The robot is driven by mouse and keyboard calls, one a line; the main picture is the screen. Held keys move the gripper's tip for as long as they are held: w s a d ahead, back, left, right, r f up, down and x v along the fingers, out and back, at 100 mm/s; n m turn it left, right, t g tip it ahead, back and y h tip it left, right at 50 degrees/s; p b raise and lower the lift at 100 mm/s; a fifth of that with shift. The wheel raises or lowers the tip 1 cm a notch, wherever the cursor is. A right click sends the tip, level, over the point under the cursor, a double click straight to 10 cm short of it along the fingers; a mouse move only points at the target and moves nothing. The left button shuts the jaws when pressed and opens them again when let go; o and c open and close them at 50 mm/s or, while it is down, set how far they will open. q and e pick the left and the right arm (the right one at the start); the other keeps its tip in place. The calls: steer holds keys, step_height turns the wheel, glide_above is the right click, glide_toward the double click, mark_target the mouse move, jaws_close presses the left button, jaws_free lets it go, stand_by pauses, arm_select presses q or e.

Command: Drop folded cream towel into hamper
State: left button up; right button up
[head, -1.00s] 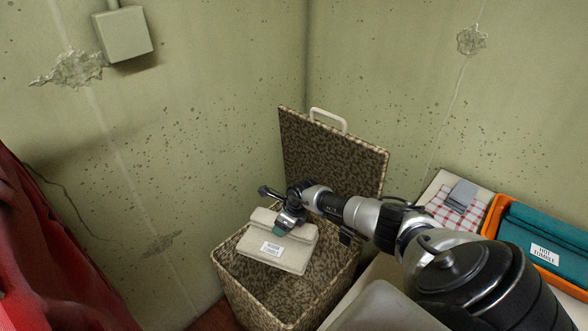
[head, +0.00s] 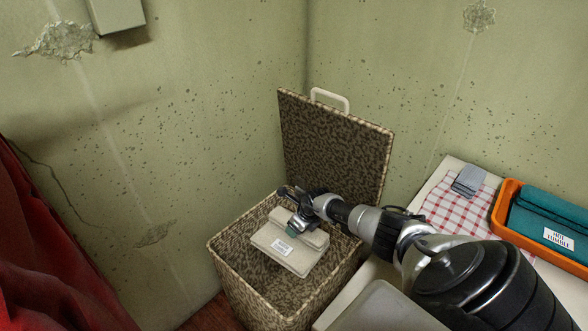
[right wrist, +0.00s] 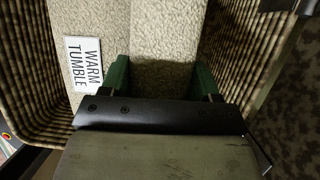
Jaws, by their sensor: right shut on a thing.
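The folded cream towel (head: 289,247) carries a white label and hangs over the open mouth of the hamper. My right gripper (head: 303,225) is shut on it. In the right wrist view the towel (right wrist: 162,75) lies between the two green fingers of the gripper (right wrist: 160,80), with its "WARM TUMBLE" label at the left. The woven brown hamper (head: 238,289) has its lid raised against the corner wall. Its woven walls also show on both sides of the towel in the right wrist view (right wrist: 228,50). My left gripper is not in view.
A pale worktop (head: 438,188) to the right holds a red checked cloth (head: 443,214), a grey cloth (head: 469,180) and an orange tray (head: 505,222) with teal towels. A grey bin-like thing (head: 380,308) stands at the front. Red fabric (head: 45,270) hangs at left.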

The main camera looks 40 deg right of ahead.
steer(key=o, duration=1.1)
steer(key=p+v, duration=0.3)
steer(key=v, duration=0.6)
steer(key=shift+s+d+r+p, duration=0.1)
steer(key=shift+r+p, duration=0.2)
steer(key=shift+p, duration=0.05)
steer(key=shift+s+r, duration=0.25)
steer(key=shift+r, duration=0.3)
